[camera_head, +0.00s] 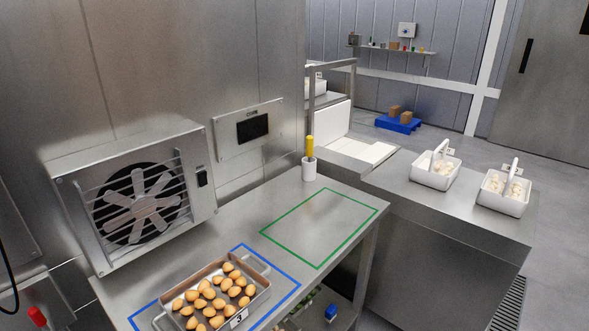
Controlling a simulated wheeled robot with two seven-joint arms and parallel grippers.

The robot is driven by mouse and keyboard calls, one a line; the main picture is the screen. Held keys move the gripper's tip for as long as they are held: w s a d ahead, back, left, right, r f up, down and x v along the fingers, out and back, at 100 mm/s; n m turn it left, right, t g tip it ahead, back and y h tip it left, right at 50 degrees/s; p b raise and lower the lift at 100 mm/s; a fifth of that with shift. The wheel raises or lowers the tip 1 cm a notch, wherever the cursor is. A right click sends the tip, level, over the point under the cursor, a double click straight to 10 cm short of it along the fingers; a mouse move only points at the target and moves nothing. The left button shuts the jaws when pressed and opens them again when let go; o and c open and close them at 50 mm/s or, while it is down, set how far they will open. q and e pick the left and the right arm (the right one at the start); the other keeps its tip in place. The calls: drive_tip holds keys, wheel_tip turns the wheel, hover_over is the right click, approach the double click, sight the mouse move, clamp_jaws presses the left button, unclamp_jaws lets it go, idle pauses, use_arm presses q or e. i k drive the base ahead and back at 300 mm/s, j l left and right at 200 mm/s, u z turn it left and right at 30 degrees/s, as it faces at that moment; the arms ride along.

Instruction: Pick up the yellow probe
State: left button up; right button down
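The yellow probe (309,147) stands upright in a small white cup (309,170) at the back of the steel table (234,225), close to the wall. Its yellow upper part shows above the rim; its lower part is hidden in the cup. Neither of my grippers shows in the head view.
A fan unit (143,200) stands at the back left. Two white baskets (432,180) (502,205) stand on the right counter (455,215).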

sight(309, 139)
drive_tip(key=i+l+u, duration=0.1)
drive_tip(key=u, duration=1.1)
drive_tip(key=i+l+u, duration=0.1)
drive_tip(key=l+u, duration=0.25)
drive_tip(key=l, duration=0.15)
drive_tip(key=l+u, duration=0.35)
drive_tip(key=l, duration=0.2)
drive_tip(key=l+u, duration=0.35)
drive_tip(key=l, duration=0.55)
drive_tip(key=k+l, duration=0.15)
drive_tip(key=l, duration=0.7)
drive_tip(key=k+u, duration=0.05)
